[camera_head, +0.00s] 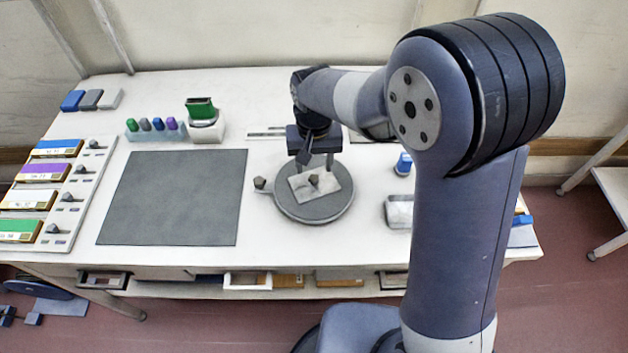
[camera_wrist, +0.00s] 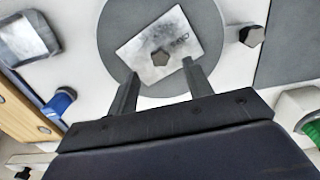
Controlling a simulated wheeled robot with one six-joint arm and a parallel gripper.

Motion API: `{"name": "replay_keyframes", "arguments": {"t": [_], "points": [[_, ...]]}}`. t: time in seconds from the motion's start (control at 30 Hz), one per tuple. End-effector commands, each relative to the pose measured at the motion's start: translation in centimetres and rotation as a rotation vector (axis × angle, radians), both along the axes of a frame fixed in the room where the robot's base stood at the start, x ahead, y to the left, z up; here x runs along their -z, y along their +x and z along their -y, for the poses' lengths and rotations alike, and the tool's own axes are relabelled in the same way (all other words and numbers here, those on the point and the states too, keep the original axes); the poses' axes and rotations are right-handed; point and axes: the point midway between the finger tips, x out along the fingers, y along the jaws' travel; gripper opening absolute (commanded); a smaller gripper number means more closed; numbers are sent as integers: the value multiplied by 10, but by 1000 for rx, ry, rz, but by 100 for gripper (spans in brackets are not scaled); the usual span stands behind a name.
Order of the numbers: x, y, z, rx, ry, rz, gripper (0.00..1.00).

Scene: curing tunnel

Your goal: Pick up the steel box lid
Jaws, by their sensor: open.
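The steel box lid (camera_head: 318,184) is a flat, pale metal plate with a dark faceted knob at its middle. It lies on a round grey disc (camera_head: 322,211) on the white table. In the wrist view the lid (camera_wrist: 136,62) lies tilted on the disc (camera_wrist: 112,22), its knob (camera_wrist: 160,58) upright, with dark marks beside it. My gripper (camera_wrist: 160,75) is open and empty, its two fingers apart, pointing at the lid's near edge. In the head view my gripper (camera_head: 316,160) is just above the lid; whether it touches cannot be told.
A dark knob (camera_head: 260,184) stands at the disc's left. A grey mat (camera_head: 172,198) lies further left. A silver tray (camera_head: 398,212) and a blue-capped item (camera_head: 403,164) stand right. A green-topped block (camera_head: 203,120) and a rack of colored pieces (camera_head: 157,131) stand behind.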

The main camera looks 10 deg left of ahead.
Motion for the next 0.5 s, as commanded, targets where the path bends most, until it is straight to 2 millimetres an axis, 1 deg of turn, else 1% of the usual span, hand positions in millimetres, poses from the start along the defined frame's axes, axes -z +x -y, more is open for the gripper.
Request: {"name": "replay_keyframes", "arguments": {"t": [0.13,0.23,0.33,0.5], "points": [[22,-6,1,-1,-4,-5,48],[35,-5,1,0,-3,-3,48],[42,-5,1,0,-2,-3,48],[44,-4,1,0,0,-1,48]]}}
